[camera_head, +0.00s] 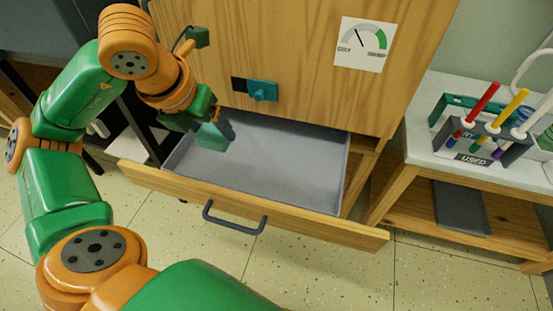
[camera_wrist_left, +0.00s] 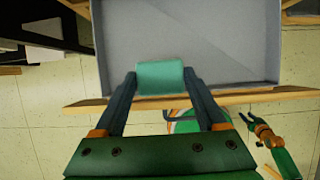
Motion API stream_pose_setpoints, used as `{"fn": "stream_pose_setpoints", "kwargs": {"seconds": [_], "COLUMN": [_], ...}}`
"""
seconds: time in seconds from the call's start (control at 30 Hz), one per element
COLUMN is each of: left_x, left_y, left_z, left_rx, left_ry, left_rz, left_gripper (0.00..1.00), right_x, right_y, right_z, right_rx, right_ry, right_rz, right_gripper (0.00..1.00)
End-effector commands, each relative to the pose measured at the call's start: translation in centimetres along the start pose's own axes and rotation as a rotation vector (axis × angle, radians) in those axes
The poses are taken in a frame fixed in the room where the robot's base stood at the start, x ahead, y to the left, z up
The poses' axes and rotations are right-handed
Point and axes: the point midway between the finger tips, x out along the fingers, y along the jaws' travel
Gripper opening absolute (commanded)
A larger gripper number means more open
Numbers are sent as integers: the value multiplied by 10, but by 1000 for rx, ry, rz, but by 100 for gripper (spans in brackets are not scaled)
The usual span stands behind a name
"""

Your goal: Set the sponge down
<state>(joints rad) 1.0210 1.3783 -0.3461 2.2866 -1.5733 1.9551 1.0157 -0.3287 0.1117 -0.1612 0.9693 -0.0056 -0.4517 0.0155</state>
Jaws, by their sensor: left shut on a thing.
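The sponge (camera_head: 211,137) is a teal block held in my left gripper (camera_head: 224,131), over the left part of the open drawer (camera_head: 300,154). In the left wrist view the sponge (camera_wrist_left: 160,77) sits between the two dark fingertips, in front of the grey drawer floor (camera_wrist_left: 200,35). The left gripper is shut on it. The gap between sponge and drawer floor is hard to judge. My right gripper (camera_wrist_left: 262,122) shows small at the right of the left wrist view, with its fingers apart and nothing seen between them.
The drawer has a wooden front with a dark handle (camera_head: 235,222) and looks empty. At right, a side table (camera_head: 436,148) holds a rack of colored markers (camera_head: 486,137).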

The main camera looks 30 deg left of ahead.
Motion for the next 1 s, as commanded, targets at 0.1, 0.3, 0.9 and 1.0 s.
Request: {"fn": "stream_pose_setpoints", "kwargs": {"seconds": [0.1, 0.3, 0.9, 1.0], "left_x": [24, 87, 153, 154], "left_y": [-22, -49, -63, -63], "left_z": [23, 49, 48, 47], "left_rx": [5, 4, 5, 5], "left_ry": [9, 9, 3, 3], "left_rz": [-9, -3, -2, -2], "left_gripper": [29, 29, 29, 29], "right_x": [-6, 0, 1, 3], "right_y": [4, 0, -9, -10], "right_z": [4, 1, -15, -16], "right_rx": [-1, 0, 2, 3], "right_ry": [-3, 1, 4, 4], "right_rz": [5, 1, -15, -16], "right_gripper": [50, 50, 50, 50]}}
